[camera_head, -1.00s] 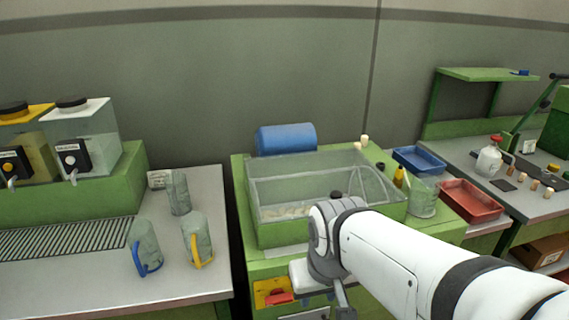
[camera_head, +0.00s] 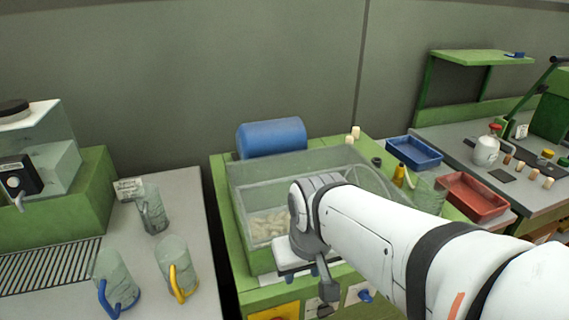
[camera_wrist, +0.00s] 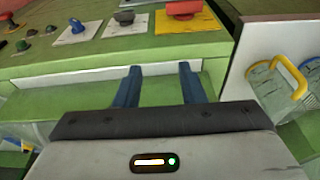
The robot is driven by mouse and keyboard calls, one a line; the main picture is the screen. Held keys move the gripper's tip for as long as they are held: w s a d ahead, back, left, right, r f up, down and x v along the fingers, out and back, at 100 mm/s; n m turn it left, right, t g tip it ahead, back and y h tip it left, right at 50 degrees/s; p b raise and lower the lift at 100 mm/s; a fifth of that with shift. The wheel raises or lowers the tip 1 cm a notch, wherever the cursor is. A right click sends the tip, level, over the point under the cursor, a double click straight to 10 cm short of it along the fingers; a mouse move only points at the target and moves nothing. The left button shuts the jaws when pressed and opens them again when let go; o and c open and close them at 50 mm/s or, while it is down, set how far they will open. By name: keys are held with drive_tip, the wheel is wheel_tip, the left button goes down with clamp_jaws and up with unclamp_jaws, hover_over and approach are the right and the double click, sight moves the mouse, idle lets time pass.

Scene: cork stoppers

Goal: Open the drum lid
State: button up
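The drum is a green box (camera_head: 226,200) with a clear lid (camera_head: 285,172) over it; the lid looks shut. Pale corks (camera_head: 268,226) lie inside, seen through the clear panel. My arm covers the right front of the drum and lid. My gripper (camera_wrist: 160,68) shows in the wrist view with its two blue fingers apart and nothing between them. Its fingertips are close to a pale strip (camera_wrist: 65,78) along the green front; I cannot tell whether they touch it. In the head view the fingers are mostly hidden by my wrist.
A blue cylinder (camera_head: 272,137) lies behind the lid. Control knobs sit on yellow (camera_wrist: 187,20) and white plates at the drum's front. Jugs (camera_head: 177,268) stand on the left counter. A blue tray (camera_head: 414,152) and a red tray (camera_head: 474,196) are at the right.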

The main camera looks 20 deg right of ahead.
drive_tip(key=shift+o, duration=0.3)
drive_tip(key=shift+o, duration=0.7)
drive_tip(key=shift+w+d+r, duration=0.15)
drive_tip(key=shift+w+r, duration=0.05)
drive_tip(key=shift+r, duration=0.05)
drive_tip(key=shift+o, duration=0.5)
drive_tip(key=w+d+r+m+g, duration=0.1)
drive_tip(key=w+d+r+m, duration=0.1)
drive_tip(key=w+d+r, duration=0.3)
drive_tip(key=shift+w+r+p, duration=0.25)
drive_tip(key=shift+w+p, duration=0.15)
drive_tip(key=shift+w, duration=0.05)
drive_tip(key=w+d+r, duration=0.1)
drive_tip(key=w+d, duration=0.1)
drive_tip(key=w+d+r+m+g, duration=0.1)
drive_tip(key=d+r, duration=0.1)
drive_tip(key=w+d+r+m, duration=0.1)
drive_tip(key=w+d+r, duration=0.1)
drive_tip(key=d, duration=0.1)
drive_tip(key=shift+w+g+p, duration=0.3)
drive_tip(key=shift+w, duration=0.05)
drive_tip(key=shift+w+d+f, duration=0.1)
drive_tip(key=shift+d, duration=0.1)
wheel_tip(320, 180, down, 7)
drive_tip(key=shift+f, duration=0.15)
clamp_jaws()
